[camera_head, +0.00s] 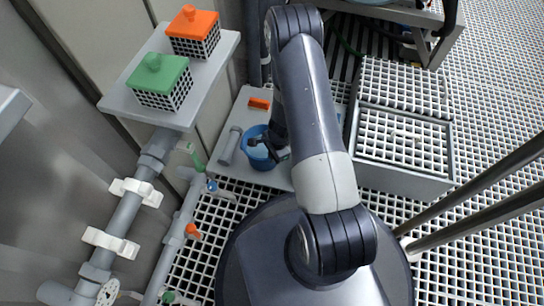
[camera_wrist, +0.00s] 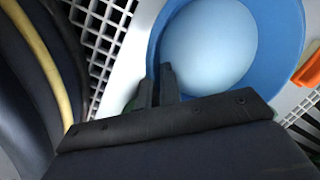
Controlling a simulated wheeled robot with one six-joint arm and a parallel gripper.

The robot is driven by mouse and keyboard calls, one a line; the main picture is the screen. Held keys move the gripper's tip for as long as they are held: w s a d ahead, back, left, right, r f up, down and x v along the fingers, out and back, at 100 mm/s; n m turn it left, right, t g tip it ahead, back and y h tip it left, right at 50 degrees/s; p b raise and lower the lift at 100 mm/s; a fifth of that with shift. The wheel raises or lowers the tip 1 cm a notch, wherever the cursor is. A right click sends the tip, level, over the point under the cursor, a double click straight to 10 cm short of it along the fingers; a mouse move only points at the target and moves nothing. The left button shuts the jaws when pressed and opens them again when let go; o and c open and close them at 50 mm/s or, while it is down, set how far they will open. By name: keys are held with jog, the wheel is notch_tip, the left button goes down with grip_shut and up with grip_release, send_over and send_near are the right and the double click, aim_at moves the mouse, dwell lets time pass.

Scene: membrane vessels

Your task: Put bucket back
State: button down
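The blue bucket (camera_head: 258,160) is upright on or just above the light grey platform, partly hidden by my arm. In the wrist view the bucket (camera_wrist: 290,40) shows from above, with a smooth pale blue round area inside. My gripper (camera_head: 265,146) is at the bucket's rim. In the wrist view its two dark fingers (camera_wrist: 157,85) are close together, one outside the bucket wall and one inside, with the rim between them. They look shut on the rim. I cannot tell whether the bucket touches the platform.
A grey cylinder (camera_head: 231,146) and an orange block (camera_head: 259,103) lie beside the bucket. A shelf (camera_head: 125,98) holds orange-topped (camera_head: 195,31) and green-topped (camera_head: 160,82) baskets. Valved pipes (camera_head: 142,178) run at left. A grated box (camera_head: 400,150) stands at right.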

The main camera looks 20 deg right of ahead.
jog(key=shift+f, duration=0.15)
jog(key=c, duration=1.6)
grip_release()
notch_tip(320, 180, up, 12)
jog(key=d+p, duration=0.1)
jog(key=p, duration=0.5)
jog(key=shift+s+d, duration=0.35)
jog(key=shift+s, duration=0.1)
